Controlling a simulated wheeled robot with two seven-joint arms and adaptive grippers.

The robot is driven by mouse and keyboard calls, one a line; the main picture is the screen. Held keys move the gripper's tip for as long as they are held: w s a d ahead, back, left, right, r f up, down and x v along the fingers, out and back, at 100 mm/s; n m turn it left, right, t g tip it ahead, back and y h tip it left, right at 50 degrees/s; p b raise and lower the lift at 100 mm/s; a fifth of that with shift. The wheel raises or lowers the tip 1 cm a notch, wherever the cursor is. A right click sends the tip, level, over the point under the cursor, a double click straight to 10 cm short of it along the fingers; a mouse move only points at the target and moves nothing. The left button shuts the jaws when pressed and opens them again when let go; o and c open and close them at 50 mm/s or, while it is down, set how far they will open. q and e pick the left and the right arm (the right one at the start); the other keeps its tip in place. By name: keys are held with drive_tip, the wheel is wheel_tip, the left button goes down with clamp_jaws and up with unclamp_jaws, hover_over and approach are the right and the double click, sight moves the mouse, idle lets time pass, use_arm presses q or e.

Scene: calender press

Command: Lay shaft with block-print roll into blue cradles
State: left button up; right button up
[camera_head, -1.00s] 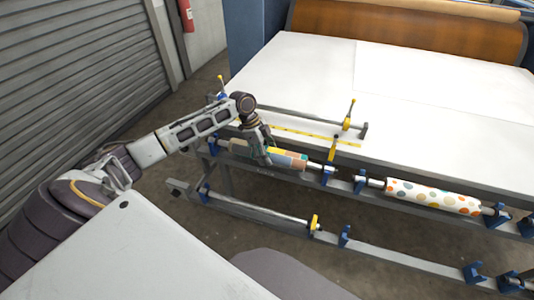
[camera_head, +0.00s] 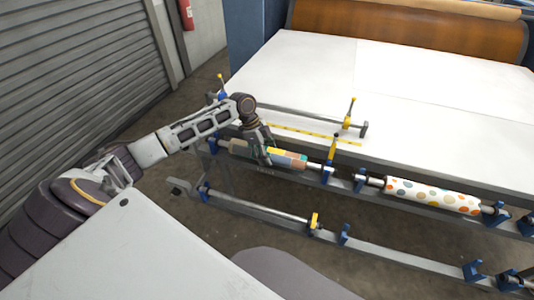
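The block-print roll (camera_head: 288,159), with patches of orange, blue, yellow and tan, lies level along the table's front edge. Its bare shaft end (camera_head: 315,166) reaches a blue cradle (camera_head: 327,174) on the right. Another blue cradle (camera_head: 213,146) stands near its left end; whether the shaft is fully seated in either is too small to tell. My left gripper (camera_head: 262,159) comes down over the middle of the roll, with its fingers at the roll and hiding part of it. Its grip is unclear. My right gripper is out of view.
A polka-dot roll (camera_head: 432,196) rests in cradles to the right. Below, a bare shaft (camera_head: 260,211) lies on the lower rail. Yellow-handled levers (camera_head: 348,114) and a bar stand at the front of the white table (camera_head: 410,95). A light panel (camera_head: 130,255) fills the lower left.

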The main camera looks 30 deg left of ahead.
use_arm(q)
drive_tip(key=o, duration=0.5)
drive_tip(key=shift+v, duration=6.05)
drive_tip(key=shift+s+f, duration=0.1)
drive_tip(key=shift+f, duration=0.05)
